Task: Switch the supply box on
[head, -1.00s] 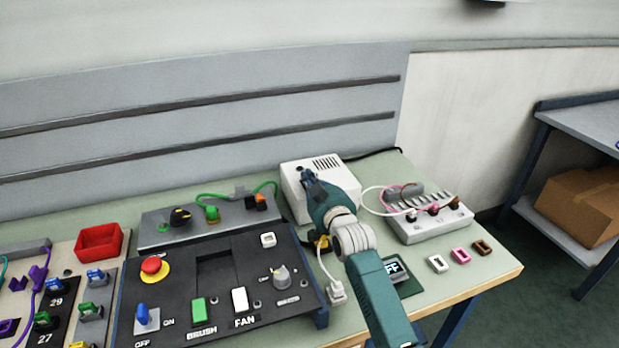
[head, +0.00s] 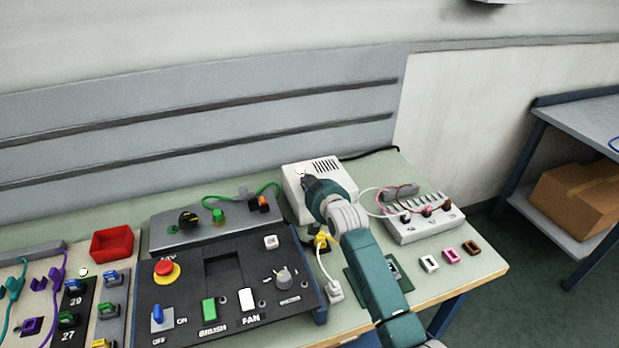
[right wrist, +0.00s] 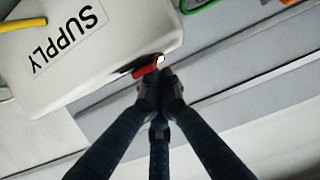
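The supply box (head: 342,174) is a white box at the back of the bench in the head view. In the right wrist view it fills the upper left, with "SUPPLY" printed on it upside down (right wrist: 95,50). A red switch (right wrist: 147,69) sits in a dark frame at its edge, beside a small bright light (right wrist: 160,59). My right gripper (head: 306,181) is at the box's top left. In the right wrist view its fingers (right wrist: 163,76) are together with nothing between them, tips close at the switch; contact is unclear. My left gripper is not in view.
A black control panel (head: 190,330) with an emergency stop (head: 166,270) lies left of my arm. A grey box (head: 165,238), a red bin (head: 112,244) and a white terminal block (head: 420,231) stand nearby. Cables run around the supply box. A small lamp (head: 84,272) glows at the left.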

